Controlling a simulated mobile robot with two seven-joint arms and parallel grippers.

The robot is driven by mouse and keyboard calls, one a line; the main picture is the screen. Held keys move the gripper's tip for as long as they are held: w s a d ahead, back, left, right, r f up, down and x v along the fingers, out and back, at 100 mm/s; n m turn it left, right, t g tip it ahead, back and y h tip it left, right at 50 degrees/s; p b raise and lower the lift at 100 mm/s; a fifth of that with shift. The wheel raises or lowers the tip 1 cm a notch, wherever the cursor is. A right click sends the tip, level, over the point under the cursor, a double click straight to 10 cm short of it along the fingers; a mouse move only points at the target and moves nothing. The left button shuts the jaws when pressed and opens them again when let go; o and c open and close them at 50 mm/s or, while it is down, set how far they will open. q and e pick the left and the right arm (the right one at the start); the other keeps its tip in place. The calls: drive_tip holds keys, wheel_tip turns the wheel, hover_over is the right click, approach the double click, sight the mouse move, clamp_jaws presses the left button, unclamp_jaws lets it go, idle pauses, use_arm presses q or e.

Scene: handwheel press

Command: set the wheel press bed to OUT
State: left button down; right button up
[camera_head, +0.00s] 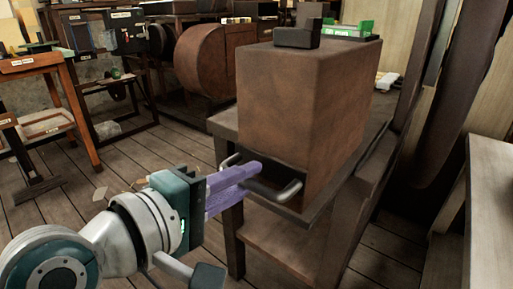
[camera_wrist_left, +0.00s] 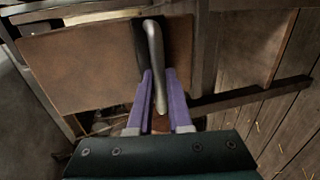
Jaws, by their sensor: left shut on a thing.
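A brown box-shaped machine (camera_head: 300,110), which looks like the press, stands on a dark wooden stand. A grey bar handle (camera_head: 286,193) sticks out low on its front, below a dark opening. I cannot tell how far in or out the bed is, and I can read no OUT mark. My left gripper (camera_head: 250,174), with purple fingers, is shut on the middle of the handle. In the left wrist view the handle (camera_wrist_left: 153,45) runs between the two fingertips (camera_wrist_left: 160,76). The fingers hide part of the handle in the head view. My right gripper is not in view.
A black block (camera_head: 297,36) and a green-and-white item (camera_head: 348,29) sit on top of the machine. A pale bench (camera_head: 492,165) stands at the right. An orange-brown wooden stand (camera_head: 70,90) is at the left. The plank floor at lower left is mostly open.

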use_arm(q)
drive_tip(key=shift+r, duration=0.15)
idle(0.3)
drive_tip(key=c, duration=1.3)
unclamp_jaws()
drive_tip(key=o, duration=0.3)
drive_tip(key=shift+s+a, duration=0.25)
drive_tip(key=shift+s, duration=0.05)
drive_tip(key=shift+o, duration=0.8)
drive_tip(key=shift+w, duration=0.1)
drive_tip(key=p+v, duration=0.2)
drive_tip(key=v, duration=0.8)
drive_tip(key=shift+d+p, duration=0.15)
drive_tip(key=shift+p, duration=0.15)
